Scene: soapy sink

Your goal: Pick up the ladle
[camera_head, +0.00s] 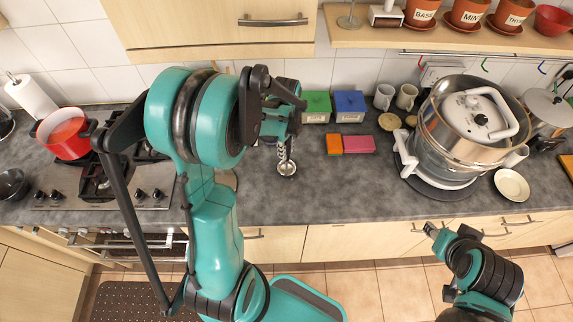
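A metal ladle (287,168) shows with its round bowl over the grey counter, in the middle of the head view. Its handle runs up the picture and goes out of sight at my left gripper (283,130). The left gripper is over the handle's upper part, and its fingers are dark and partly hidden by my own arm. I cannot tell whether they are closed on the handle, or whether the ladle lies on the counter or hangs above it. My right gripper (437,233) is low at the right, in front of the counter's edge and far from the ladle.
Green (316,106) and blue boxes (349,106) stand behind orange and pink sponges (357,144). A large pot-like appliance (452,135) fills the right, beside a small plate (511,185). A red pot (64,133) is on the left stove. The counter's front middle is clear.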

